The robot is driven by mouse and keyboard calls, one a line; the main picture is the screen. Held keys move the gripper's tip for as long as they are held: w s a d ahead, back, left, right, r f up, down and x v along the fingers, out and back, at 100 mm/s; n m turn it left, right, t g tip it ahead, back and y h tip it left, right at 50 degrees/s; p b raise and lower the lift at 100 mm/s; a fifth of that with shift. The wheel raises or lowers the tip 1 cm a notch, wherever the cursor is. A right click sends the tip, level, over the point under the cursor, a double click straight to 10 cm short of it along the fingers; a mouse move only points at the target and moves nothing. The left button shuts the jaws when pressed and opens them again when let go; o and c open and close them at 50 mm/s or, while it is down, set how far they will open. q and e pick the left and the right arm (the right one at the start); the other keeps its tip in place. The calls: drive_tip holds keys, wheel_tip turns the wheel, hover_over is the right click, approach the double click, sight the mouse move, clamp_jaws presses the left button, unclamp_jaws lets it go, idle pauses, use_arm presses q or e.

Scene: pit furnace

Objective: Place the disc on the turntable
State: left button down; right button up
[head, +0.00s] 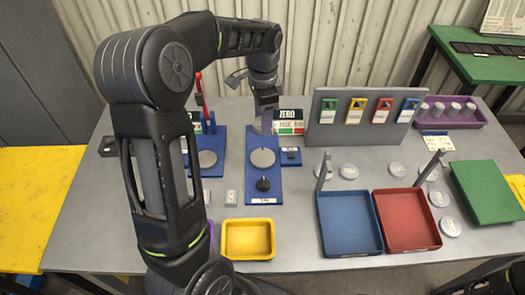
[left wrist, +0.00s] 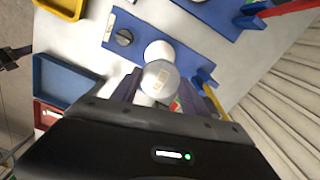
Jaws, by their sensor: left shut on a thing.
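My left gripper (head: 266,122) is shut on a light grey disc (left wrist: 160,79). The disc shows between the fingers in the left wrist view, with a pale label on its face. The gripper holds it near the far end of a blue base plate (head: 264,199). The round grey turntable (head: 263,158) is on that plate, on the near side of the gripper. It also shows beyond the disc in the left wrist view (left wrist: 157,48). A dark part of my right arm shows at the head view's lower right corner; its jaw state is unclear.
A black knob (head: 263,184) stands on the plate's near end. Another blue plate with a red lever (head: 202,100) is to the left. Yellow (head: 248,239), blue (head: 350,224) and red (head: 407,220) trays are nearer. Several loose discs lie to the right, before a tag panel (head: 330,133).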

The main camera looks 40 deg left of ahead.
use_arm(q)
hover_over(263, 157)
wheel_tip(263, 157, down, 9)
drive_tip(key=shift+f, duration=0.1)
drive_tip(key=shift+s+f, duration=0.1)
drive_tip(key=shift+f, duration=0.1)
drive_tip(key=shift+f+b, duration=0.65)
drive_tip(key=shift+f, duration=1.35)
drive_tip(key=shift+f, duration=0.15)
drive_tip(key=c, duration=0.6)
unclamp_jaws()
